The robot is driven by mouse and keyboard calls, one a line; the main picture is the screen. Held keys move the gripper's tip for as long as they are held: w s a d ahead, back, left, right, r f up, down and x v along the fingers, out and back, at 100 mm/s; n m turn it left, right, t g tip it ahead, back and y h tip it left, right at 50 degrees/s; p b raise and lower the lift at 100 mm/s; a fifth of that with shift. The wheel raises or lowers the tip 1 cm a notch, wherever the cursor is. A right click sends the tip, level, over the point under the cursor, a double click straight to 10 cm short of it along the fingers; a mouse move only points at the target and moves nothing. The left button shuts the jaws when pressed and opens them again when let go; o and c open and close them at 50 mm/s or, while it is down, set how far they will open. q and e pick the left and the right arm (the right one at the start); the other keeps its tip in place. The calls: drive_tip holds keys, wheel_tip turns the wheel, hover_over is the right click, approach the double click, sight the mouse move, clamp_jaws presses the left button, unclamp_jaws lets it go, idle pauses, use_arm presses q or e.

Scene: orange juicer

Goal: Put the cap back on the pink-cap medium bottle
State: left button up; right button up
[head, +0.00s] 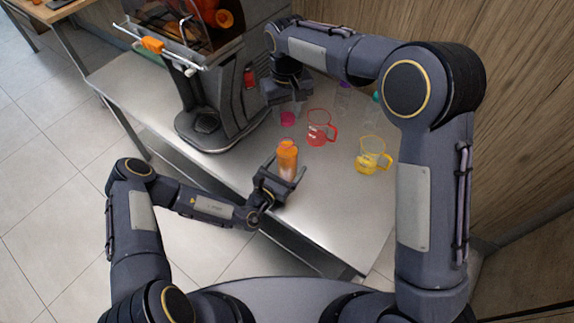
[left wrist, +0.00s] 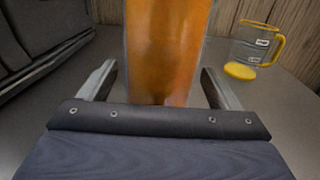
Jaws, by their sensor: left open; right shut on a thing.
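The medium bottle (head: 287,160), filled with orange juice, stands upright near the table's front edge. No pink cap shows on its top. My left gripper (head: 284,175) is open with a finger on each side of the bottle. In the left wrist view the bottle (left wrist: 166,45) rises between the spread fingers of the left gripper (left wrist: 157,86), with gaps on both sides; its top is out of frame. My right gripper (head: 287,109) points down behind the bottle, shut on the pink cap (head: 288,119). The fingers partly hide the cap's upper side.
A red-handled jug (head: 320,128) stands right of the right gripper. A yellow-handled jug (head: 372,155) stands farther right; it also shows in the left wrist view (left wrist: 241,70). The juicer (head: 225,105) fills the table's left. The metal table (head: 325,205) is clear at front right.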

use_arm(q)
drive_tip(key=shift+w+d, duration=0.2)
drive_tip(key=shift+w, duration=0.2)
drive_tip(key=c, duration=1.5)
use_arm(e)
drive_tip(key=shift+f, duration=0.1)
hover_over(287, 139)
drive_tip(key=shift+f, duration=2.4)
drive_tip(key=shift+f, duration=0.1)
drive_tip(key=shift+f, duration=0.8)
drive_tip(key=shift+f, duration=0.55)
